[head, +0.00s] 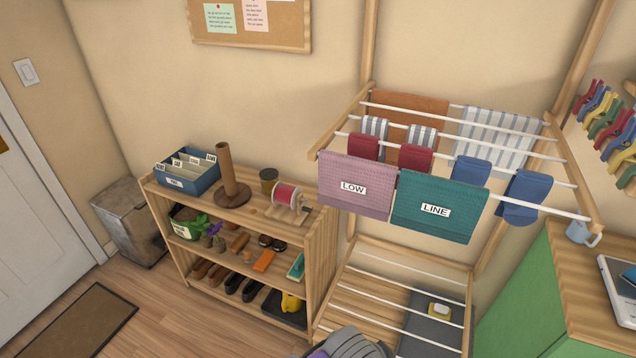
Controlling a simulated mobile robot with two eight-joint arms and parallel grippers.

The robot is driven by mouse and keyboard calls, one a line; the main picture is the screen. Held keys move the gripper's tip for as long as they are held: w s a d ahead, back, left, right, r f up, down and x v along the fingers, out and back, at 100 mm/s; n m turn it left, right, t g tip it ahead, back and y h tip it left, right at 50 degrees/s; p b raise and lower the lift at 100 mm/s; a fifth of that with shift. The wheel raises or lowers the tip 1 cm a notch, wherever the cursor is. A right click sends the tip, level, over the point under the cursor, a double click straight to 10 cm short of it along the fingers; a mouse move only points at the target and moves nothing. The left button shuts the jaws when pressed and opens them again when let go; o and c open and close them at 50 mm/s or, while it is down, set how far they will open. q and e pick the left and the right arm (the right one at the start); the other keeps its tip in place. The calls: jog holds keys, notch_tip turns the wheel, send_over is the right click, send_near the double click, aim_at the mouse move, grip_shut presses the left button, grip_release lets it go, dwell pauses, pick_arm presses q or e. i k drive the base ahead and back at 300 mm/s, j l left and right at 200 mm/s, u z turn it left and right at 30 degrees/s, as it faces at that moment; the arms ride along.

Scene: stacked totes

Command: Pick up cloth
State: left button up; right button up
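Several cloths hang on the white rods of a wooden drying rack. A pink-mauve cloth (356,178) with a "LOW" label hangs on the front rod. A teal cloth (438,203) with a "LINE" label hangs to its right. A rust-brown cloth (408,107) and a blue-and-white striped cloth (496,136) hang further back. Red socks (415,158), blue socks (522,194) and small striped pieces (422,137) hang between. A grey ribbed item with some purple (352,344) is cut off at the bottom edge; I cannot tell what it is. Neither gripper is in view.
A wooden shelf (236,216) with shoes, a blue file box (187,173) and a ribbon spool (288,197) stands left of the rack. A green-sided counter (520,301) is at right. Coloured pegs (606,122) hang on the right wall. Floor near the doormat (77,325) is clear.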

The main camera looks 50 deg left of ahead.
aim_at(364, 187)
jog(key=u, duration=0.4)
jog(key=j+u, duration=0.1)
jog(key=u, duration=0.25)
jog(key=j+u, duration=0.1)
jog(key=u, duration=0.65)
